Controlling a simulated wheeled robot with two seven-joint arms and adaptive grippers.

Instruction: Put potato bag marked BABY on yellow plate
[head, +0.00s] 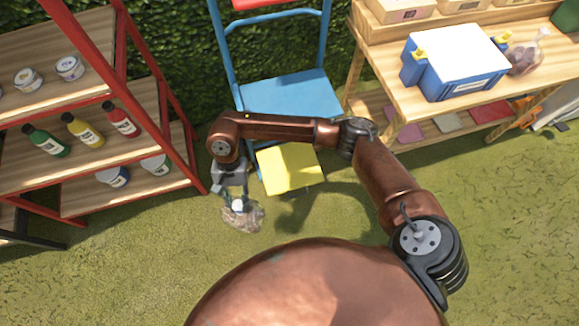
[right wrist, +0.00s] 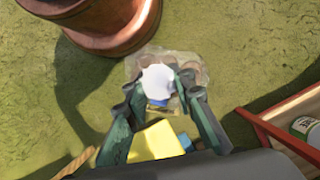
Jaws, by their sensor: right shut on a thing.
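A clear bag of brownish potatoes (head: 246,219) with a white label hangs in my right gripper (head: 234,200). The writing on the label is too small to read. In the right wrist view the bag (right wrist: 194,63) sits between the fingertips of the gripper (right wrist: 160,88), which is shut on it. The yellow plate (head: 290,168) is a flat square low on the blue stand, to the right of the bag and apart from it. My arm passes over its far edge. The plate also shows in the right wrist view (right wrist: 153,141). My left gripper is not in view.
A blue step (head: 290,95) stands above and behind the yellow plate. A red-framed shelf (head: 165,125) with bottles and jars is close on the left. A wooden table (head: 385,70) with a blue-and-white box (head: 455,60) and another bag (head: 527,57) is at the right. Grass around is clear.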

